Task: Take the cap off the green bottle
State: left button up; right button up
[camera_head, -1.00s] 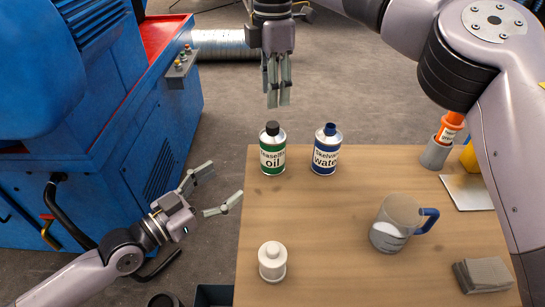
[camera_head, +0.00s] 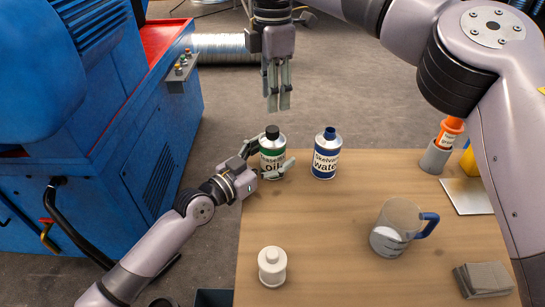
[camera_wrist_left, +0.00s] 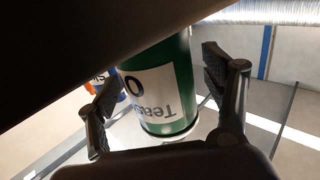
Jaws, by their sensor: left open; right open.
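The green bottle (camera_head: 272,153), with a white label reading "oil" and a black cap (camera_head: 272,132), stands upright at the table's far left edge. My left gripper (camera_head: 266,166) is open around the lower part of the bottle. In the left wrist view the green bottle (camera_wrist_left: 165,85) sits between the two open fingers of my left gripper (camera_wrist_left: 163,100), with gaps seen beside it; its cap is out of that view. My right gripper (camera_head: 278,100) hangs above and beyond the green bottle, empty, its fingers close together but open.
A blue "water" bottle (camera_head: 325,155) stands just right of the green one. A white bottle (camera_head: 272,267), a measuring jug (camera_head: 394,235), grey pads (camera_head: 483,279) and an orange-topped bottle in a grey cup (camera_head: 437,155) are also on the wooden table (camera_head: 335,225). The table's middle is clear.

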aim_at(272, 128)
pick_arm(q)
jog(key=shift+c, duration=0.5)
grip_shut()
dwell(0.6)
pick_arm(e)
jog(key=shift+f, duration=0.1)
jog(key=shift+f, duration=3.9)
grip_shut()
